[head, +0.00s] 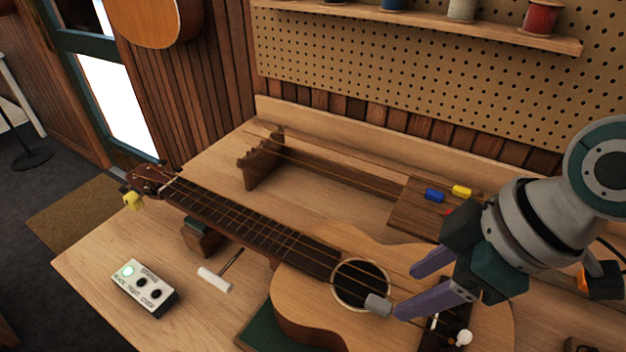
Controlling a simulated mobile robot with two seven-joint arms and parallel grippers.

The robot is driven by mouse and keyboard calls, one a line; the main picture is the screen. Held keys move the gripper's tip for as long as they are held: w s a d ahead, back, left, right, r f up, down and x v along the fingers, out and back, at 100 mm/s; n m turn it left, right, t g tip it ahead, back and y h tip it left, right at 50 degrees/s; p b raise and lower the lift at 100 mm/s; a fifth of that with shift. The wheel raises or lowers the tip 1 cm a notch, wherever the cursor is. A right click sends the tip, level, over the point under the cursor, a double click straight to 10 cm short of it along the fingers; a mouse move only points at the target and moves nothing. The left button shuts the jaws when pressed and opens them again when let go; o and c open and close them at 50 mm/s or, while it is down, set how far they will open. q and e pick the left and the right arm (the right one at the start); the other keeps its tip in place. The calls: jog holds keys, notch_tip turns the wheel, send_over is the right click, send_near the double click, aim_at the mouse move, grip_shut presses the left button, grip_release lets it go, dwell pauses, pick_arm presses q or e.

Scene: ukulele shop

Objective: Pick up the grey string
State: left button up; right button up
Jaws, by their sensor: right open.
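A grey cylindrical piece (378,305), which looks like the end tag of the grey string, shows over the ukulele (310,300) at the lower edge of its sound hole. Whether it touches the top or hangs above it, I cannot tell. No grey thread can be made out clearly. My right gripper (407,292) comes in from the right with its two purple fingers apart and nothing seen between them. Its lower fingertip is just right of the grey piece in the picture. My left gripper is out of view.
A wooden rack (262,160) with strings stretched over it stands behind the ukulele. Blue (434,195) and yellow (461,191) tags lie at its right end. A small box with a green light (144,288) and a white-handled tool (215,279) lie at the left front.

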aim_at(383, 304)
jog(key=x, duration=0.5)
jog(key=shift+a+f, duration=0.35)
jog(key=shift+w, duration=0.1)
grip_shut()
